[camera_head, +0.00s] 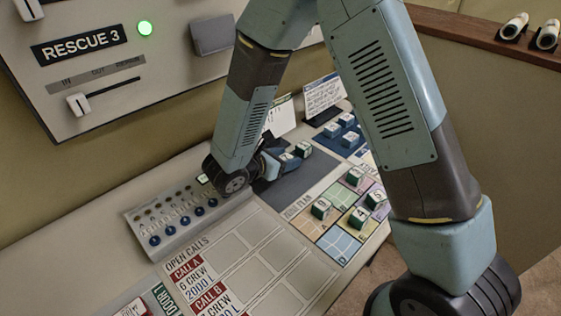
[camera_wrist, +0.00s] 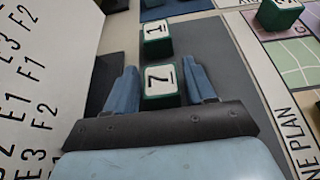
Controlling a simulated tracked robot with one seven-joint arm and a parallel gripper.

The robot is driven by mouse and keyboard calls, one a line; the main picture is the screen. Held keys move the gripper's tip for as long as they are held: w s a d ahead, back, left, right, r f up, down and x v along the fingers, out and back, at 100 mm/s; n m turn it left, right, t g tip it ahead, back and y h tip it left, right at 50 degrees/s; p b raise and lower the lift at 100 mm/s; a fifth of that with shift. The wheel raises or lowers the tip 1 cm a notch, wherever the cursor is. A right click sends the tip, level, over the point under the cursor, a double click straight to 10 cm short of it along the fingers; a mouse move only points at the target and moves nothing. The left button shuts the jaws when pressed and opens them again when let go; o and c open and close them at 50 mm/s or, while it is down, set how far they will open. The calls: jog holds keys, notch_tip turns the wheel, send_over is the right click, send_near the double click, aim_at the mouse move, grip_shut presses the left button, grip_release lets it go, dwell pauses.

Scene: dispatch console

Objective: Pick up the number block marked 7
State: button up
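The number block marked 7 (camera_wrist: 160,85) is a green block with a white top face, standing on a dark grey mat (camera_wrist: 214,60). In the wrist view it sits between the two blue fingers of my gripper (camera_wrist: 162,70). The fingers are apart, one on each side of the block, with narrow gaps showing. In the head view my gripper (camera_head: 272,163) is low over the dark mat, and the 7 block is mostly hidden by the fingers.
A block marked 1 (camera_wrist: 156,36) stands just beyond the 7. Other green blocks (camera_head: 321,208) stand on the coloured zone plan (camera_head: 340,244). A switch panel (camera_head: 176,222) lies left of my gripper. A printed white panel (camera_wrist: 40,75) rises close by in the wrist view.

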jog(key=c, duration=0.7)
jog(key=shift+c, duration=0.2)
